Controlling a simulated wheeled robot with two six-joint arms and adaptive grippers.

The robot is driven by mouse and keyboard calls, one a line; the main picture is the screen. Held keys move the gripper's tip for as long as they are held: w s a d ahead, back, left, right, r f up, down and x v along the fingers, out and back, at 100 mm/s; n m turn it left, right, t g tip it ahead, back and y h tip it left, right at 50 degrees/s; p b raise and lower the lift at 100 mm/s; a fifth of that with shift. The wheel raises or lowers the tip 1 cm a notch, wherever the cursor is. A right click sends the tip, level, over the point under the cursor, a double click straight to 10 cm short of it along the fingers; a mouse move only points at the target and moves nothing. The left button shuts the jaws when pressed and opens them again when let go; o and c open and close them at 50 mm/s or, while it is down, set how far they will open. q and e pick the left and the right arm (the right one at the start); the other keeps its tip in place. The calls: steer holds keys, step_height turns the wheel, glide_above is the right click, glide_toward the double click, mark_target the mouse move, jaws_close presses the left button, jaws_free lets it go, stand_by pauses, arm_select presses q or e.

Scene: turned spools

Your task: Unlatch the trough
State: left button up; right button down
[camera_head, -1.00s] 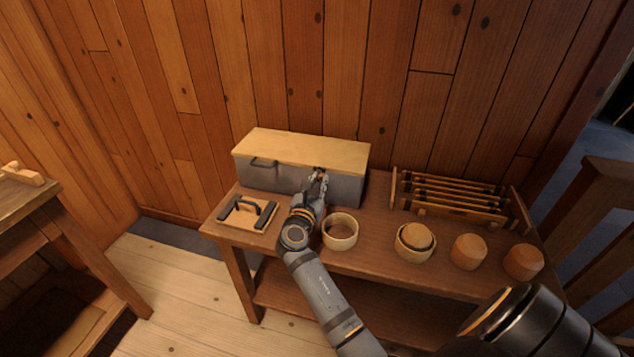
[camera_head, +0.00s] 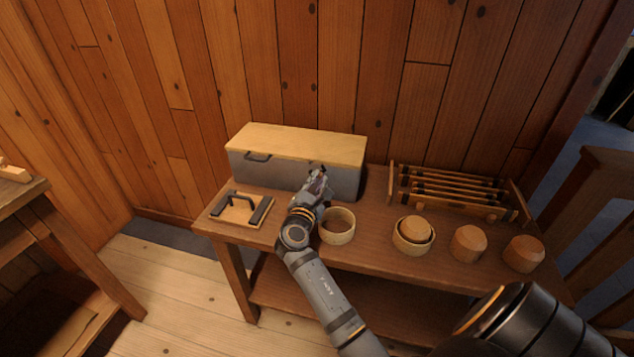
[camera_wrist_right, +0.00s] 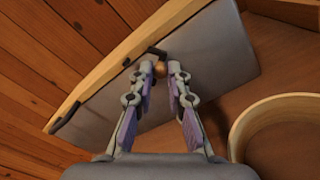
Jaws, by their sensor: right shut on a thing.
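The trough (camera_head: 250,172) is a grey box with a pale wooden lid (camera_head: 300,140), at the back of the bench against the wall. The lid lies down on it. A dark handle (camera_head: 257,156) is at its front left. The latch, a dark bracket with a small round brown knob (camera_wrist_right: 160,70), is on the front face near the lid edge in the wrist view. My right gripper (camera_head: 317,174) is at the trough's front right; in the wrist view its fingertips (camera_wrist_right: 161,72) are closed on both sides of the knob. The head view hides the latch behind the gripper. My left gripper is not in view.
A pale ring-shaped bowl (camera_head: 337,228) stands close beside my right gripper. A slatted rack (camera_head: 455,192), a cup holding a spool (camera_head: 413,238) and two turned wooden pieces (camera_head: 467,243) stand right.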

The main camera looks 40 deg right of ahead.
stand_by(0.4)
steer(key=c, duration=1.3)
jaws_free()
step_height(320, 180, up, 10)
